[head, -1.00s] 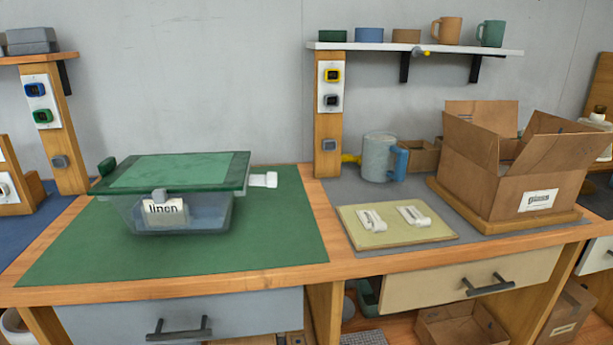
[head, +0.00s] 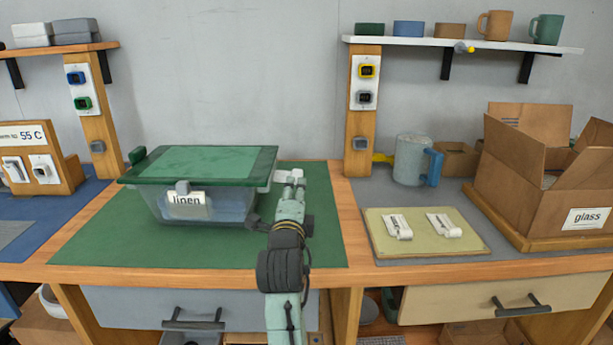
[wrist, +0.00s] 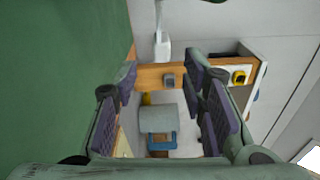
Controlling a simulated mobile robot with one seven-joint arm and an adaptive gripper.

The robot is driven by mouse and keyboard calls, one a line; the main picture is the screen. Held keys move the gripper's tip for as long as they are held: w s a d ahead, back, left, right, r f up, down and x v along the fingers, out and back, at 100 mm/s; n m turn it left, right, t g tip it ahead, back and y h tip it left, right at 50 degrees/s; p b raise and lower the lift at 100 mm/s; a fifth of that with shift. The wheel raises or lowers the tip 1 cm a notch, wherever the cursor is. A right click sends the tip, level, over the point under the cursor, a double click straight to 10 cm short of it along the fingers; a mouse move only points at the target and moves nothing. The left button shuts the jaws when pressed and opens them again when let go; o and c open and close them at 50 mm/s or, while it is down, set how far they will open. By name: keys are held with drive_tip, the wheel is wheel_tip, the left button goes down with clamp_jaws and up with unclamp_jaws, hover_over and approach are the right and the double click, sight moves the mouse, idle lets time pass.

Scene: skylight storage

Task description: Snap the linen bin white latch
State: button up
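The linen bin (head: 200,205) is a clear tub with a green lid (head: 210,163) and a "linen" label on its front. It sits on the green mat. Its white latch (head: 297,177) sticks out from the right side of the lid, partly hidden by my arm in the head view. In the wrist view the white latch (wrist: 162,46) shows at top centre, beyond my fingertips. My gripper (wrist: 160,85) is open and empty, fingers apart. In the head view my gripper (head: 290,182) is at the bin's right side, close to the latch; contact there cannot be told.
A grey latch (head: 182,187) is on the bin's front, and a green one (head: 138,156) on its left. A wooden post (head: 362,120) stands behind right. A mug-like pitcher (head: 410,160) and a "glass" box (head: 550,190) are farther right. The mat's front is clear.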

sight(296, 182)
drive_tip(key=w, duration=0.3)
drive_tip(key=w+p, duration=0.1)
drive_tip(key=w, duration=0.2)
drive_tip(key=w+p, duration=0.1)
drive_tip(key=w, duration=0.2)
drive_tip(key=shift+w+d, duration=0.15)
drive_tip(key=shift+d, duration=0.15)
clamp_jaws()
idle(0.4)
